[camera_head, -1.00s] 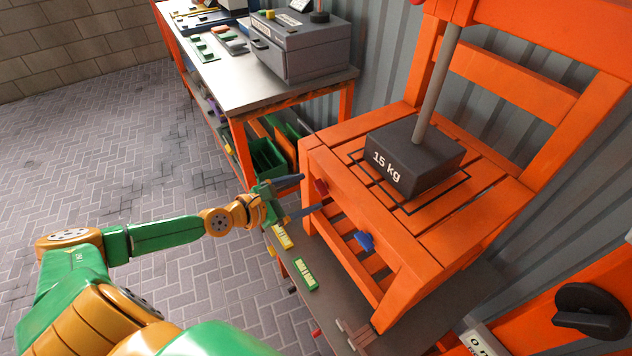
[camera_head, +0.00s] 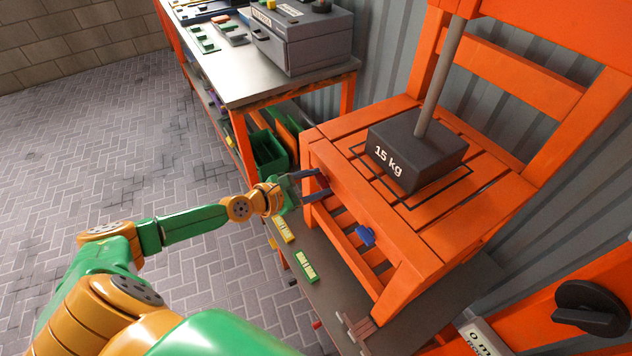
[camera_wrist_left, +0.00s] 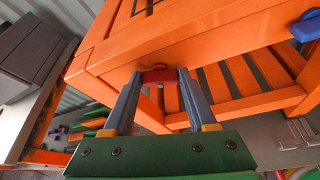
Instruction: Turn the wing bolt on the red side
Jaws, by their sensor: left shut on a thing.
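In the left wrist view the blue wing bolt (camera_wrist_left: 306,26) is at the top right. The red wing bolt (camera_wrist_left: 160,76) sits on the chair's front near its left corner, between my left gripper's fingertips. My left gripper (camera_head: 325,183) is shut on it, with one blue finger on each side. My right gripper is not in view.
A dark weight marked 15 kg (camera_head: 419,155) rests on the chair seat. A workbench (camera_head: 232,88) with a grey toolbox (camera_head: 305,42) stands behind. Yellow and green levels (camera_head: 306,267) lie on the surface below the chair. Paved floor at left is clear.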

